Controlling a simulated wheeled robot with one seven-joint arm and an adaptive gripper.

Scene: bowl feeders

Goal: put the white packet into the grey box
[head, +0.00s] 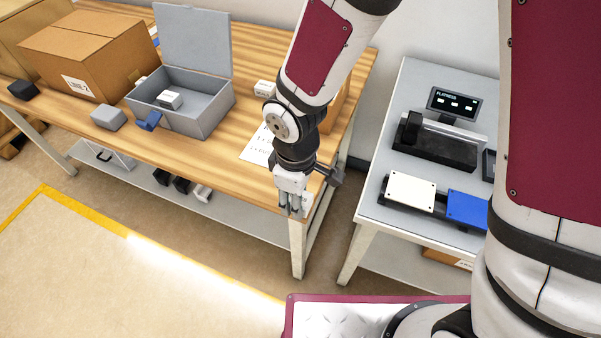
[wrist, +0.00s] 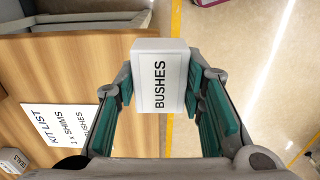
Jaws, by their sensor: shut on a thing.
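A white packet marked BUSHES (wrist: 160,75) sits between the fingers of my gripper (wrist: 165,108) in the wrist view; my gripper is shut on it. In the head view my gripper (head: 292,207) points down at the right front corner of the wooden table, with the packet (head: 307,202) partly hidden by the fingers. The grey box (head: 202,118) stands open on the table to the left, its lid upright at the back. Another small white packet (head: 169,99) lies inside it.
A kit list sheet (head: 257,147) lies between the box and my gripper. Another white packet (head: 265,88) stands behind it. A grey block (head: 108,118), a blue piece (head: 149,121) and a cardboard box (head: 95,51) are left. A grey bench (head: 366,206) stands to the right.

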